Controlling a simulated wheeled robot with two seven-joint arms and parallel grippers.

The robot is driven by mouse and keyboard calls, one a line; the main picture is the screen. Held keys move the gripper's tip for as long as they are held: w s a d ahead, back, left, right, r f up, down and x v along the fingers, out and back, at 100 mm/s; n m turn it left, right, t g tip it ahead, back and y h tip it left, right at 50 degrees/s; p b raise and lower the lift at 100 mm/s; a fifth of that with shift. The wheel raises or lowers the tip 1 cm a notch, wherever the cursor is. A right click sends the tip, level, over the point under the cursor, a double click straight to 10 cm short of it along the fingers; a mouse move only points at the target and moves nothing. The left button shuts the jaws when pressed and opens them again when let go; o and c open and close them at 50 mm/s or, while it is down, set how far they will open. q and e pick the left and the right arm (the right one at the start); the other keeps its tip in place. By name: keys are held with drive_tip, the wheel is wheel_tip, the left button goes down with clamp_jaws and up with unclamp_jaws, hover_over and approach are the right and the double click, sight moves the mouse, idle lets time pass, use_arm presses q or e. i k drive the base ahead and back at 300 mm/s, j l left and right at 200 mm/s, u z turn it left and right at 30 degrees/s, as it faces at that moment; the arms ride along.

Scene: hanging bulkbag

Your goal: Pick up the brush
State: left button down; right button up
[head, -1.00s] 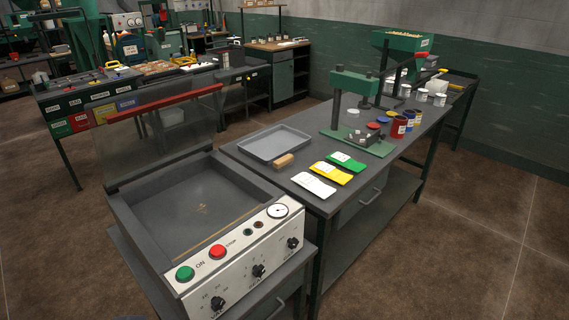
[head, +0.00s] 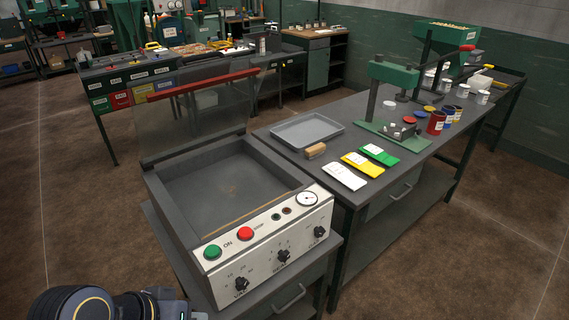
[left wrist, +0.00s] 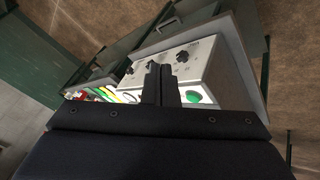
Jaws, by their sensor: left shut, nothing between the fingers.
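A small brush with a tan wooden block (head: 316,151) lies on the dark workbench, just in front of the grey tray. My left arm enters the head view at the bottom left, well short of the brush; its fingertips do not show there. In the left wrist view my left gripper (left wrist: 159,75) is shut and empty, with the sealer's control panel beyond it. I cannot make out the brush in that view. My right gripper is in neither view.
The vacuum sealer (head: 160,195) with its raised clear lid stands between my left arm and the bench. A grey tray (head: 284,143), white (head: 344,177), yellow and green packets, a green press (head: 392,72) and several cans crowd the bench (head: 380,190).

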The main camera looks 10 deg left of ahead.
sight(318, 151)
drive_tip(key=i+l, duration=0.5)
drive_tip(key=i, duration=0.15)
drive_tip(key=i+l, duration=1)
drive_tip(key=i, duration=0.25)
drive_tip(key=l+z, duration=0.05)
